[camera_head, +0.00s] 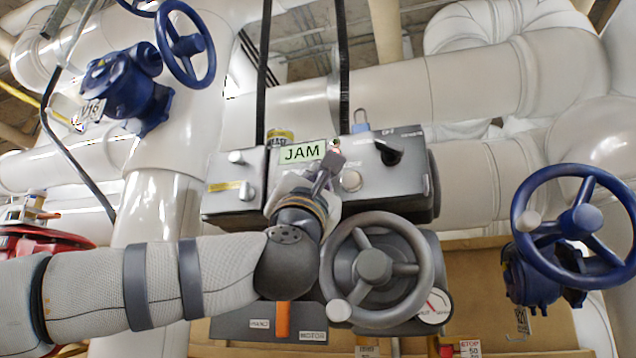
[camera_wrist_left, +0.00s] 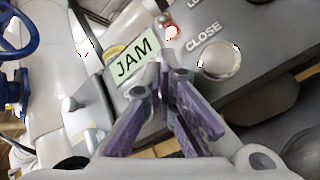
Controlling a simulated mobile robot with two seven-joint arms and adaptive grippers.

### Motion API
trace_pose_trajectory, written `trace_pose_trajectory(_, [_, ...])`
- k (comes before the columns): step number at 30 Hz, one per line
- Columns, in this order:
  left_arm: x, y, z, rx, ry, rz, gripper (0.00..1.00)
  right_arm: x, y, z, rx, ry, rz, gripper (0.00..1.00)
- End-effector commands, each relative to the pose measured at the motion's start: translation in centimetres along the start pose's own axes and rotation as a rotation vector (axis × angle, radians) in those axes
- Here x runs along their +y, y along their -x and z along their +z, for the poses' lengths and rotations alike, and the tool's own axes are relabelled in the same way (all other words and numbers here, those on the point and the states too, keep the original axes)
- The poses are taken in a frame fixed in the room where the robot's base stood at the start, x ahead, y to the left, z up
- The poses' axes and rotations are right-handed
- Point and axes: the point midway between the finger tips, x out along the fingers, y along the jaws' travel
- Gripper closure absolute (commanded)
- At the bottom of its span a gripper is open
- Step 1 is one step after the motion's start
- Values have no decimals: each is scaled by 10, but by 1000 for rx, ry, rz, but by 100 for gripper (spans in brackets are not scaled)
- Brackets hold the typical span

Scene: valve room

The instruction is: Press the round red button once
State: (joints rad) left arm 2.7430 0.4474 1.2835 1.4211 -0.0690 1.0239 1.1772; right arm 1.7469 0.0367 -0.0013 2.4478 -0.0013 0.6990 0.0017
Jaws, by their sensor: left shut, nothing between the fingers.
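A grey control box (camera_head: 415,195) with a green JAM label (camera_head: 303,152) hangs in front of the pipes. A small round red piece (camera_wrist_left: 172,32) shows on its panel in the left wrist view, just right of the JAM label. In the head view only a bit of red (camera_head: 335,147) shows above my fingertips; I cannot tell for sure whether it is a button or a lamp. My left gripper (camera_head: 333,161) is shut and empty in front of the panel. In the wrist view its fingertips (camera_wrist_left: 161,72) overlap the label's lower right edge. Contact cannot be told.
A round pale button (camera_wrist_left: 218,60) marked CLOSE sits right of my fingertips. A black knob (camera_head: 388,153) is farther right. A grey handwheel (camera_head: 376,267) stands out below the box, close to my wrist. Blue handwheels (camera_head: 580,222) are at right and upper left.

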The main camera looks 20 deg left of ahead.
Motion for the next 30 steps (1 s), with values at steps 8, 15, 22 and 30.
trace_pose_trajectory(8, [-2,-2,-2,0,0,-1,100,0,0,0,0,0,0,100])
trace_pose_trajectory(15, [-4,-4,-3,0,0,-2,100,0,0,0,0,0,0,100])
trace_pose_trajectory(22, [-4,-4,-4,0,0,-2,100,0,0,0,0,0,0,100])
trace_pose_trajectory(30, [1,1,1,-1,1,0,100,0,1,-1,4,0,0,100])
